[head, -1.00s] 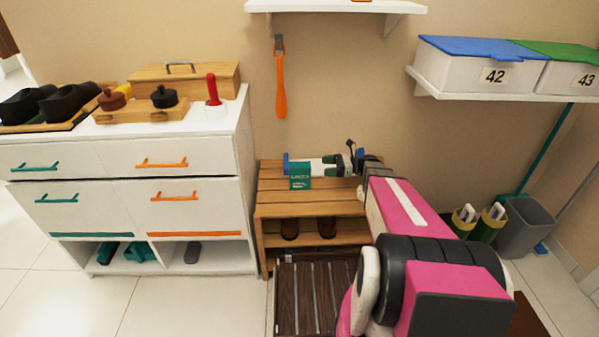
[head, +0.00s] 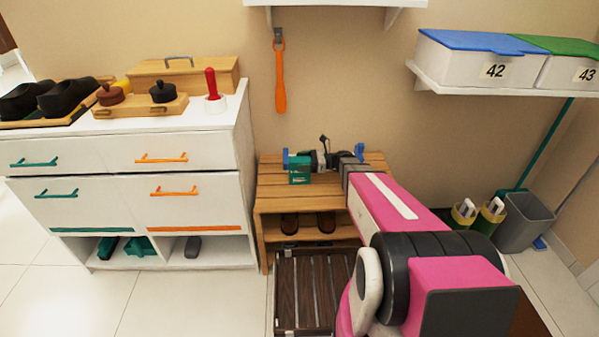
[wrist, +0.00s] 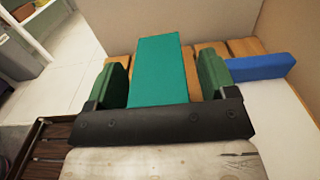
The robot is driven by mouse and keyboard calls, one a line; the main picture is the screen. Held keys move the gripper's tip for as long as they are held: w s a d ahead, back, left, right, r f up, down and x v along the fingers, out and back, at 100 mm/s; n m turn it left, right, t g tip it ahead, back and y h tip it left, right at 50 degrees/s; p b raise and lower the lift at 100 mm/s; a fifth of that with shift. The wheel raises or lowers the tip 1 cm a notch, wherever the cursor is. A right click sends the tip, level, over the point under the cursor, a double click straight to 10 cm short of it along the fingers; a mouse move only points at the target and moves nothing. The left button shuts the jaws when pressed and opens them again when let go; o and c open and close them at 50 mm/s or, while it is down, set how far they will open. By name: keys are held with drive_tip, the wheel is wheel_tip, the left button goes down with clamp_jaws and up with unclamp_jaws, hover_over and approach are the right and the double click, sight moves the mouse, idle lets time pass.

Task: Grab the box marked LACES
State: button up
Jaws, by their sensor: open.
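The teal box (head: 299,176) stands on the wooden slatted bench, with pale lettering on its front too small to read for certain. In the wrist view the teal box (wrist: 160,72) lies between the two green fingers of my gripper (wrist: 163,84). The fingers are open, one on each side, with a gap showing on the right; I cannot tell whether the left one touches. In the head view my gripper (head: 312,160) is at the box from behind and to the right, partly hidden by the box.
The wooden bench (head: 270,196) holds dark shoes on its lower shelf. A blue piece (wrist: 262,68) lies just right of the right finger in the wrist view. A white dresser (head: 200,217) stands left, and a dark slatted rack (head: 312,290) is in front of the bench.

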drive_tip(key=shift+a, duration=0.1)
drive_tip(key=c, duration=1.1)
drive_tip(key=shift+o, duration=0.2)
drive_tip(key=shift+r, duration=0.1)
